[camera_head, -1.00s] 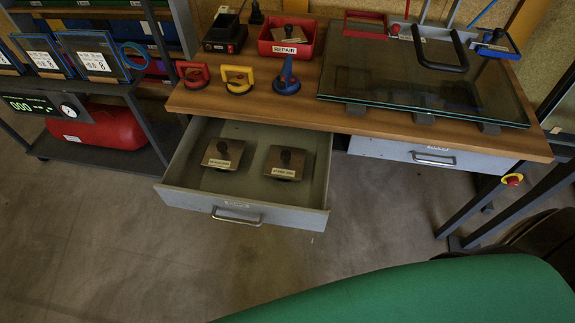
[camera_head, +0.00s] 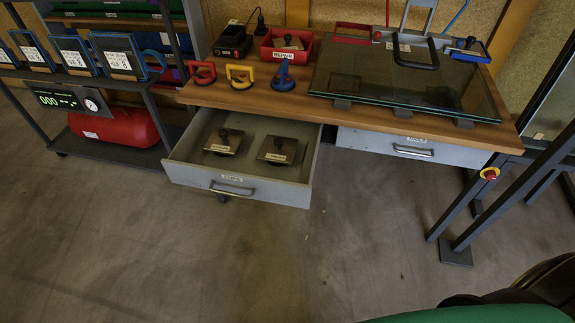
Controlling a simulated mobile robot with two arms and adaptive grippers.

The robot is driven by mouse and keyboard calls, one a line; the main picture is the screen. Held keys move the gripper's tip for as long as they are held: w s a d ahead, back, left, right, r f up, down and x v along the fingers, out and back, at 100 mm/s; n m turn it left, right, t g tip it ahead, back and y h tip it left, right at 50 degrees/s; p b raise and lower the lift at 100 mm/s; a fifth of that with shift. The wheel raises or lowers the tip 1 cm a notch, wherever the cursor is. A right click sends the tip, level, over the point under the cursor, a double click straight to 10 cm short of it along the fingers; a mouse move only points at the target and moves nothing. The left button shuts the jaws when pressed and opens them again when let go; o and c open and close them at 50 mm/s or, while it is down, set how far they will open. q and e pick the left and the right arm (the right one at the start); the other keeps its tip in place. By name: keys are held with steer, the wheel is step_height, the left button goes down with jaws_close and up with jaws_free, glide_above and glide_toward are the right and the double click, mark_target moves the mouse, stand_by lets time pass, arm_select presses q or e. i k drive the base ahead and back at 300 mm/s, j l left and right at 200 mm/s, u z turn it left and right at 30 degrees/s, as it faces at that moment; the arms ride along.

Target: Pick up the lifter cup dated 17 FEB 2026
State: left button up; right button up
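Two lifter cups with dark knobs on square brownish plates lie in the open grey drawer (camera_head: 240,187). The left cup (camera_head: 222,144) and the right cup (camera_head: 278,151) stand side by side, a small gap apart. Each has a pale label on its front; the dates are too small to read. Neither of my grippers is in the head view.
The wooden workbench (camera_head: 300,105) carries red, yellow and blue suction lifters, a red REPAIR bin (camera_head: 287,46) and a glass pane (camera_head: 400,80). A shelf with a red tank (camera_head: 115,127) stands left. Bench-front floor is clear. A red emergency button (camera_head: 489,173) is at right.

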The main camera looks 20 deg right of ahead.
mark_target(278, 151)
steer(key=z, duration=2)
steer(key=j+z, duration=0.15)
steer(key=j, duration=0.35)
steer(key=j+z, duration=0.15)
steer(key=j, duration=0.3)
steer(key=k+j+z, duration=0.1)
steer(key=j, duration=0.35)
steer(key=k+j+z, duration=0.15)
steer(key=j, duration=0.3)
steer(key=j+z, duration=0.15)
steer(key=j, duration=0.35)
steer(key=k+j+z, duration=0.15)
steer(key=j, duration=0.25)
steer(key=k, duration=0.05)
